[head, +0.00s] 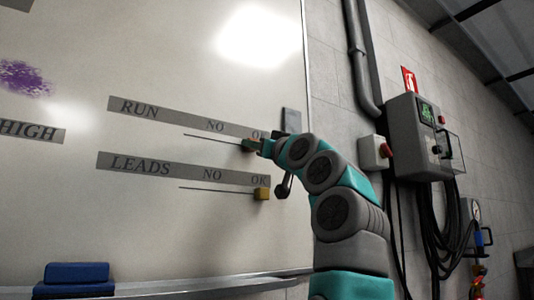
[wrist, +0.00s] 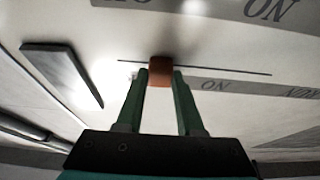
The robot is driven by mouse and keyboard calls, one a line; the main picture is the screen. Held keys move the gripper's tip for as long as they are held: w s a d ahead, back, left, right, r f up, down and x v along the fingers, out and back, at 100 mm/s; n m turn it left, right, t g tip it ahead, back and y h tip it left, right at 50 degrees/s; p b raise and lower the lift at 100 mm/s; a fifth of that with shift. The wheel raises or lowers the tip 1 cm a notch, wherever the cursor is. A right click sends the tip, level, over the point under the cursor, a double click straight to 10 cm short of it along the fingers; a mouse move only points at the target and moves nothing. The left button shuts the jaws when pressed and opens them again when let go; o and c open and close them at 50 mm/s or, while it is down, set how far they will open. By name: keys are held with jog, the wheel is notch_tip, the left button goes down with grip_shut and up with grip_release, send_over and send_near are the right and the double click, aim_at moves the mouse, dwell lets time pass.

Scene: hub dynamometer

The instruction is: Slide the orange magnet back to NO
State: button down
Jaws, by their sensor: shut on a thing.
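The orange magnet (wrist: 160,72) is between my fingers in the wrist view, on the thin line of the RUN row. It sits near the OK end of that line, away from the NO label (wrist: 213,85). My gripper (wrist: 160,78) is shut on it. In the head view my gripper (head: 249,145) reaches the whiteboard from the right, just below the RUN label strip (head: 165,112), and hides the magnet. The NO label of that row (head: 215,126) lies to the left of my gripper, and my gripper partly covers the OK label.
A yellow-orange magnet (head: 262,194) sits at the OK end of the LEADS line below. A grey plate (head: 291,121) is on the board's right edge. A blue eraser (head: 75,273) rests on the tray at lower left. The RUN line towards NO looks clear.

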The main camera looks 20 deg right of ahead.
aim_at(213, 136)
jog(key=a, duration=0.3)
jog(key=s+a+b, duration=0.1)
jog(key=a, duration=0.5)
jog(key=shift+s+a+b, duration=0.25)
jog(key=shift+s+b, duration=0.15)
jog(key=c, duration=0.5)
grip_release()
jog(key=shift+f+b+v, duration=0.2)
jog(key=shift+b+v, duration=0.55)
jog(key=shift+v, duration=0.15)
jog(key=shift+b+v, duration=1.45)
jog(key=shift+v, duration=1.55)
jog(key=shift+r, duration=0.15)
